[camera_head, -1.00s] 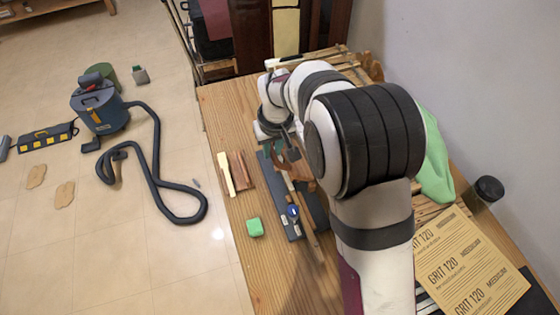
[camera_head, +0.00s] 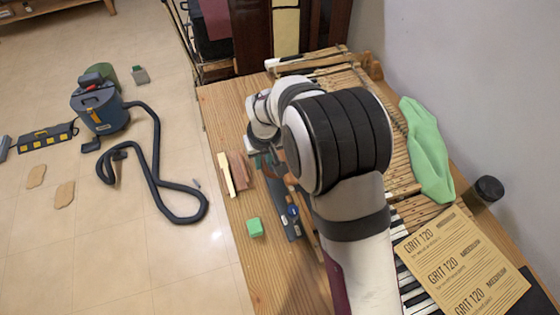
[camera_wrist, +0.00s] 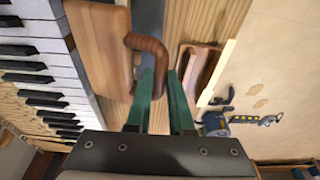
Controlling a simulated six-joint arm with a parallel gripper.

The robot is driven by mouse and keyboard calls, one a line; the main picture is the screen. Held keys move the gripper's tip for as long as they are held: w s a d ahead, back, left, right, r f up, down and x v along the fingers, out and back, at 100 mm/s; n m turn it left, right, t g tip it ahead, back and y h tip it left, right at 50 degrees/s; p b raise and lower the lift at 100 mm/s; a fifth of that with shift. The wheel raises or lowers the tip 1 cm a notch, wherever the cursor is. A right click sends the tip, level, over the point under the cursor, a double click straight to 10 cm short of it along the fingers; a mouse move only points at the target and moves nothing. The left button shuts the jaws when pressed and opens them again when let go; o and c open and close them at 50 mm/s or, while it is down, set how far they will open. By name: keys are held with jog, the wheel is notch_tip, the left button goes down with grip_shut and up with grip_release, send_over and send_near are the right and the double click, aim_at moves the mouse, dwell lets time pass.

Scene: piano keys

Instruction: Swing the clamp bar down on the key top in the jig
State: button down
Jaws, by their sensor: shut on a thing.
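My gripper (camera_wrist: 159,80) has two green fingers, shut on a brown curved bar (camera_wrist: 149,44) in the wrist view. The bar looks like the clamp bar, bending over to the left from between the fingers. A grey-blue plate that seems to be the jig (camera_head: 282,211) lies on the table in the head view, with a blue round part (camera_head: 292,211) on it. The plate also shows beyond the bar in the wrist view (camera_wrist: 150,17). My arm hides the gripper and much of the jig in the head view. I cannot make out the key top or whether the bar touches it.
A cream strip (camera_head: 226,174) and a brown piece (camera_head: 239,170) lie farther back. Piano keys (camera_head: 410,278), sandpaper sheets (camera_head: 460,270) and a green cloth (camera_head: 427,150) are to the right. A wooden board (camera_wrist: 97,45) is beside the bar.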

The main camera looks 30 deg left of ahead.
jog(key=shift+s+f, duration=0.1)
jog(key=shift+f, duration=0.1)
jog(key=shift+s+a+f, duration=0.1)
jog(key=shift+a+f, duration=0.05)
jog(key=shift+f, duration=0.35)
jog(key=shift+s+a+f, duration=0.1)
jog(key=shift+f, duration=0.35)
jog(key=c, duration=0.8)
grip_release()
notch_tip(320, 180, up, 6)
jog(key=shift+f, duration=0.15)
jog(key=shift+r, duration=0.2)
